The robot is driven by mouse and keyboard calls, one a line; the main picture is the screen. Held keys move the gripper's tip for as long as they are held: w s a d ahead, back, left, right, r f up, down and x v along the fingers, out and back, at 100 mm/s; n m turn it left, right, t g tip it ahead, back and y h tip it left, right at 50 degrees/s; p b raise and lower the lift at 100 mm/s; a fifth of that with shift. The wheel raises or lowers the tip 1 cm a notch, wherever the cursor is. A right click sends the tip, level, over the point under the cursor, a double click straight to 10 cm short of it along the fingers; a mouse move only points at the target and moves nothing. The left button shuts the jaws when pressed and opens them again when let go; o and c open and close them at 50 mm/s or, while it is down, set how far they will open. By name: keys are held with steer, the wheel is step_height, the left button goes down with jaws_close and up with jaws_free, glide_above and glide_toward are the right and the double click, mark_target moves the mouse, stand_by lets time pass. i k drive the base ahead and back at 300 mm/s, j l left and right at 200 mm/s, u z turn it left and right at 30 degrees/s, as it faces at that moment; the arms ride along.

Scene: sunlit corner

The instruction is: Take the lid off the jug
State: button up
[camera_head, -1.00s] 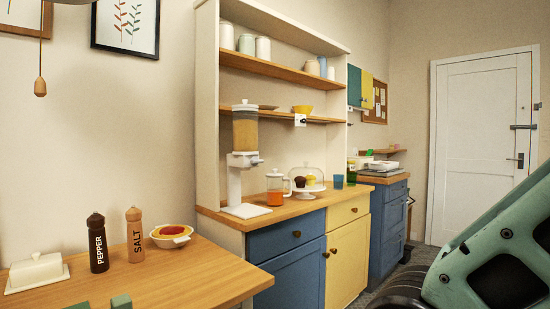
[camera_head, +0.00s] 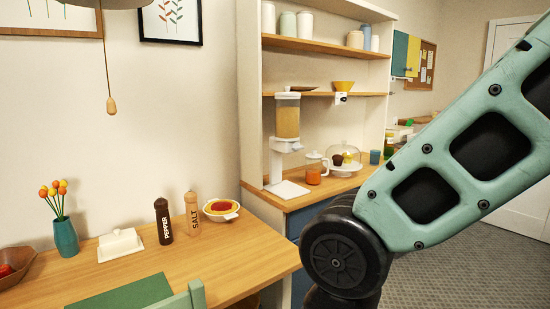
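The jug (camera_head: 314,172) is a small clear vessel with orange contents, a pale top and a handle on its right side. It stands upright on the wooden counter at the right of the dispenser. Its lid (camera_head: 314,155) appears to sit on top of it. My green arm fills the right side of the head view, with a dark round joint in front of the counter. My gripper is outside the view.
A cereal dispenser (camera_head: 287,135) stands left of the jug, and a glass cake dome (camera_head: 346,158) stands right of it. A shelf (camera_head: 330,94) runs above. The near table (camera_head: 225,255) holds pepper (camera_head: 163,222) and salt (camera_head: 192,215) mills, a butter dish (camera_head: 120,244) and a vase (camera_head: 65,238).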

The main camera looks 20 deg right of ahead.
mark_target(314, 156)
steer(key=i+l+u, duration=0.4)
steer(key=l+u, duration=0.15)
steer(key=l, duration=0.15)
steer(key=i+l+u, duration=0.15)
steer(key=l+u, duration=0.15)
steer(key=l, duration=0.1)
